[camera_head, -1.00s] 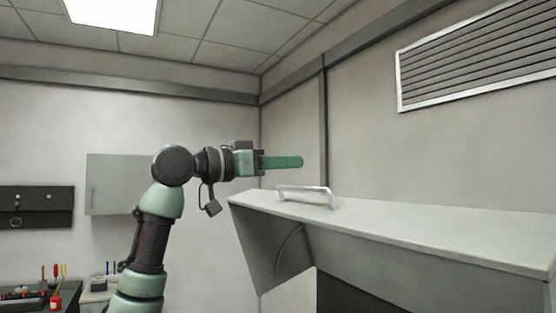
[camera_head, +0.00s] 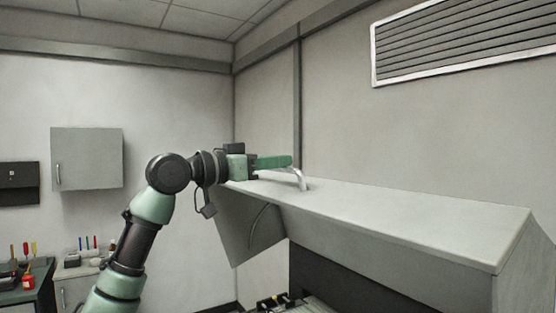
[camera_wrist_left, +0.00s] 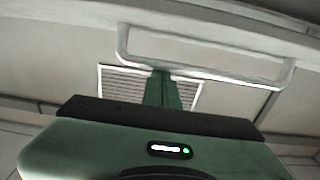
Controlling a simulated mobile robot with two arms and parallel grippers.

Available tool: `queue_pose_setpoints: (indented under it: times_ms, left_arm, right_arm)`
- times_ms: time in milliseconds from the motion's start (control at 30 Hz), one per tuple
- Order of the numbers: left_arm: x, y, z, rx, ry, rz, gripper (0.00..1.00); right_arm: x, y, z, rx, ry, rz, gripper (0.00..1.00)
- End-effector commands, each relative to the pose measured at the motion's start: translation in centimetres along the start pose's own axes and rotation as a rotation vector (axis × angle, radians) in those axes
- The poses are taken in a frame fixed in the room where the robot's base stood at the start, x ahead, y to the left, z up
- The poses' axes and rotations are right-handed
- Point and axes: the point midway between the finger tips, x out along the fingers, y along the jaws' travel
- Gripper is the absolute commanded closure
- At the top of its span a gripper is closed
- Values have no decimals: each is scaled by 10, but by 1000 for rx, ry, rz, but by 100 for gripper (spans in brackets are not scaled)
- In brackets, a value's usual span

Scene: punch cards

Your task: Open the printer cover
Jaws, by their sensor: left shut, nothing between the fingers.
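The grey printer cover (camera_head: 410,217) extends across the right of the head view, its front panel (camera_head: 243,228) sloping down at the left. Dark space shows beneath it. A pale bar handle (camera_head: 302,181) stands on the cover's near-left end. My left gripper (camera_head: 286,161) is shut and empty, its green fingers level beside the handle and overlapping it in the picture. I cannot tell whether they touch. My right gripper is not in view.
A grey wall cabinet (camera_head: 88,159) hangs at the left. Below it are a bench with several tools (camera_head: 30,265) and a drawer unit (camera_head: 75,285). A wall vent (camera_head: 465,45) is high on the right. Some machine parts (camera_head: 280,302) show below the cover.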

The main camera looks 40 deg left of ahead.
Motion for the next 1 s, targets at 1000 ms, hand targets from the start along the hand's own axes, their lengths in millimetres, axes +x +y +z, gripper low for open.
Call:
queue_pose_setpoints:
  times_ms: [1000]
  left_arm:
    - [-77,-1,96,-2,232,-1,100]
  right_arm:
    - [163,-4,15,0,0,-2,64]
